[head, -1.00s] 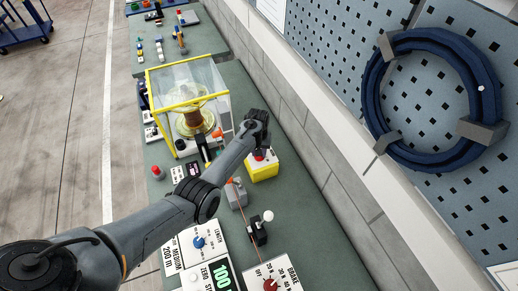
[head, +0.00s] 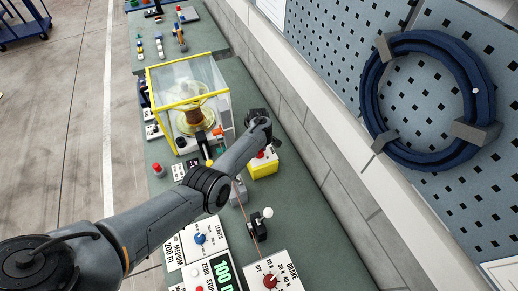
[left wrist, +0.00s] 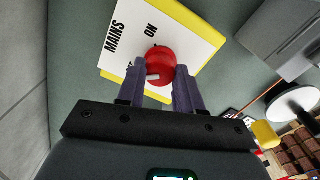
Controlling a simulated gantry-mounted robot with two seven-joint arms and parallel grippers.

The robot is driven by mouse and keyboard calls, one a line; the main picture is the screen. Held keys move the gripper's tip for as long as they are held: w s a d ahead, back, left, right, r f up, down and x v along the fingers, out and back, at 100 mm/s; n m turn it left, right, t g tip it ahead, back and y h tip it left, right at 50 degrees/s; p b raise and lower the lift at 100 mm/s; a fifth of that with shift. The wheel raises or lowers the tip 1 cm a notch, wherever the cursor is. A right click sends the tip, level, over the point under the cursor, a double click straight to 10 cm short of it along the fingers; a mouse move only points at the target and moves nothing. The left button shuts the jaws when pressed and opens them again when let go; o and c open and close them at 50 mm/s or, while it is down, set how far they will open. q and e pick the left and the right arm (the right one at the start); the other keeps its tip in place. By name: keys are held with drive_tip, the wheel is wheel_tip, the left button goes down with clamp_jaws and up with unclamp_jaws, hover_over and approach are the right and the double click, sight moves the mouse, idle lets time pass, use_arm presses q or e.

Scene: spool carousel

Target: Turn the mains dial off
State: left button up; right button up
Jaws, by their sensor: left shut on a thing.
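The mains dial is a round red knob (left wrist: 161,62) on a white plate (left wrist: 178,22) lettered MAINS and ON, atop a yellow box (head: 263,170). My left gripper (left wrist: 160,80) has its two fingers on opposite sides of the knob and is shut on it. A small white mark shows on the knob, on the side away from the ON lettering. Any lettering near that mark is too unclear to read. In the head view my left gripper (head: 262,148) reaches down over the box and hides part of the knob. My right gripper is not in view.
A yellow-framed clear enclosure (head: 190,98) with a spool stands beyond my arm. A brake panel (head: 280,262) and a length panel (head: 204,240) lie nearer. A white-knobbed lever (head: 267,213) stands between. The bench strip along the wall is clear.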

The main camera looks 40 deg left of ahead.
use_arm(q)
drive_tip(key=shift+n, duration=0.7)
drive_tip(key=o, duration=1)
drive_tip(key=shift+o, duration=0.2)
